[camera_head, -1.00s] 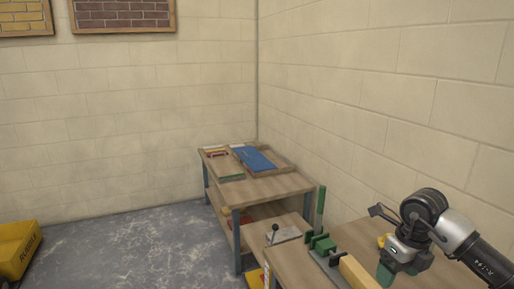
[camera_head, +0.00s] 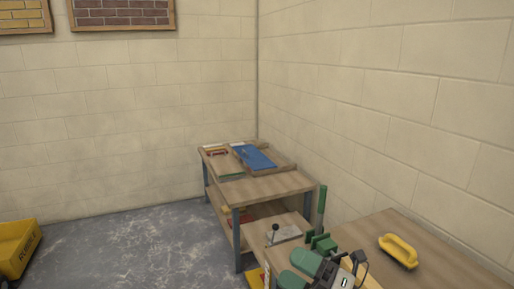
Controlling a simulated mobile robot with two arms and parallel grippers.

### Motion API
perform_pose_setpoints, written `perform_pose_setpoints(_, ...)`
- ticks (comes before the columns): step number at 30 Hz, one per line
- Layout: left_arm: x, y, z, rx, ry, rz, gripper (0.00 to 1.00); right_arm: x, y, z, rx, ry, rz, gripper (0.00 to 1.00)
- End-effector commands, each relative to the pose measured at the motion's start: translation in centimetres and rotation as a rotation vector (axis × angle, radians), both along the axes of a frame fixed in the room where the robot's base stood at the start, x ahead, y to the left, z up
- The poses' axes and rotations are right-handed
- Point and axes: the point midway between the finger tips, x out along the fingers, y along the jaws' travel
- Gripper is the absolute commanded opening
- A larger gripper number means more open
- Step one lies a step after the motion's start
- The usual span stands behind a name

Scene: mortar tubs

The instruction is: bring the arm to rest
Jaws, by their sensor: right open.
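My right gripper (camera_head: 298,270) is at the bottom edge of the head view, low over the near end of the right-hand bench (camera_head: 435,258). Its two green fingers point left and stand apart, with nothing seen between them. Its dark body is partly cut off by the frame's lower edge. My left gripper is not in view.
A yellow-handled tool (camera_head: 398,250) lies on the bench to the right of my gripper. A green clamp-like fixture (camera_head: 322,243) stands just behind the gripper. A wooden shelf table (camera_head: 280,186) holds a blue item (camera_head: 253,156). A yellow tub (camera_head: 18,248) is on the floor at left.

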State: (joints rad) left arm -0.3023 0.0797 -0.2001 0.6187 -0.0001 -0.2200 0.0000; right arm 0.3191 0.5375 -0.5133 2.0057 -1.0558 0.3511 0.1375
Motion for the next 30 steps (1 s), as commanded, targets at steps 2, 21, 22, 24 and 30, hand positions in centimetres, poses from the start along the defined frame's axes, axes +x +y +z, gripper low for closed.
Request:
perform_pose_setpoints(2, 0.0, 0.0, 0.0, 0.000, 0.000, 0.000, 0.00, 0.2, -1.6, 0.1, 0.193, 0.122, -0.129, 0.76)
perform_pose_setpoints(21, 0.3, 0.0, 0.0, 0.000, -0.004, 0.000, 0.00, -12.6, -14.4, -20.5, 0.854, 1.543, -1.199, 0.76)
perform_pose_setpoints(22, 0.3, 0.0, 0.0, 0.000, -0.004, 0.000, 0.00, -13.7, -14.4, -21.1, 0.850, 1.594, -1.226, 0.76)
perform_pose_setpoints(24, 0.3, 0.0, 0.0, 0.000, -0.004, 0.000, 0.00, -16.0, -14.3, -22.2, 0.835, 1.707, -1.279, 0.76)
perform_pose_setpoints(30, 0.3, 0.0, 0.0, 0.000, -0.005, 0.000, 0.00, -22.3, -13.7, -24.2, 0.768, 1.993, -1.400, 0.76)
